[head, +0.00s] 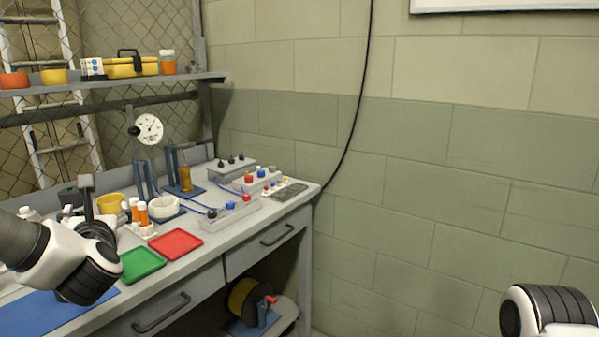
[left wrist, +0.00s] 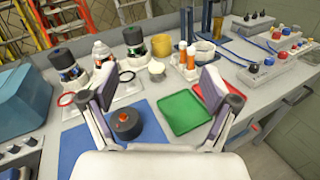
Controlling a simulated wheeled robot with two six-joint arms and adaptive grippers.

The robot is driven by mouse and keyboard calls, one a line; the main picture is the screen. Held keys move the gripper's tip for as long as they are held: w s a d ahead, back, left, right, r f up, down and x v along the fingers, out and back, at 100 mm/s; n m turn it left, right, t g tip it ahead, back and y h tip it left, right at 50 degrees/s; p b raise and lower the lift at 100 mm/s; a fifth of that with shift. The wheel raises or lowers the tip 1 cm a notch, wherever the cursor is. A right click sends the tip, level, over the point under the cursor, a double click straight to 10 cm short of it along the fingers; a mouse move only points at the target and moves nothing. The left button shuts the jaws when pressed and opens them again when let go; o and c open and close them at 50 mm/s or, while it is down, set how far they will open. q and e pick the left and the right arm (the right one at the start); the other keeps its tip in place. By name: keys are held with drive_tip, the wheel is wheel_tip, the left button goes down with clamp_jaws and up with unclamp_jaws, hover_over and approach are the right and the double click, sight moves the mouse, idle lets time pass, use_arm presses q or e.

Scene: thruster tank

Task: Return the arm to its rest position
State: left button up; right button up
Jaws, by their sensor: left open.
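My left arm comes in from the left in the head view, over the front left of the workbench (head: 215,262). My left gripper (left wrist: 160,90) is open in the left wrist view, its two fingers wide apart with nothing between them. My right arm shows only as a white and black link at the lower right of the head view. Its gripper is out of view.
A green tray (head: 141,264) and a red tray (head: 176,244) lie on the bench. Space before the right wall is clear.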

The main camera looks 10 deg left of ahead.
use_arm(q)
drive_tip(key=w+d+f+m+h+p, duration=0.1)
drive_tip(key=w+d+f+m+h, duration=0.15)
drive_tip(key=f+m, duration=0.45)
drive_tip(key=s+d+f+m+g+h+p, duration=0.2)
drive_tip(key=s+d+f+m+h, duration=0.15)
drive_tip(key=f+m, duration=0.55)
drive_tip(key=s+d+f+m+g+h+p, duration=0.25)
drive_tip(key=d+f+m, duration=0.3)
drive_tip(key=f, duration=0.55)
drive_tip(key=s+d+f+m+g+h+p, duration=0.1)
drive_tip(key=s+d+f+m+g, duration=0.1)
drive_tip(key=s+f+m, duration=0.3)
drive_tip(key=s+d+f+m+g+p, duration=0.1)
drive_tip(key=s+d+f+m+g, duration=0.2)
drive_tip(key=s+m, duration=0.5)
drive_tip(key=s+d+f+m+g+h+p, duration=0.1)
drive_tip(key=s+d+f+m+g, duration=0.2)
drive_tip(key=s+f+m, duration=0.4)
drive_tip(key=s+f+g, duration=0.1)
drive_tip(key=s, duration=0.4)
drive_tip(key=shift+g+h, duration=0.35)
use_arm(e)
wheel_tip(320, 180, up, 9)
drive_tip(key=shift+w+a, duration=0.3)
drive_tip(key=shift+w, duration=0.05)
use_arm(q)
drive_tip(key=shift+d, duration=0.1)
use_arm(e)
drive_tip(key=shift+f, duration=0.1)
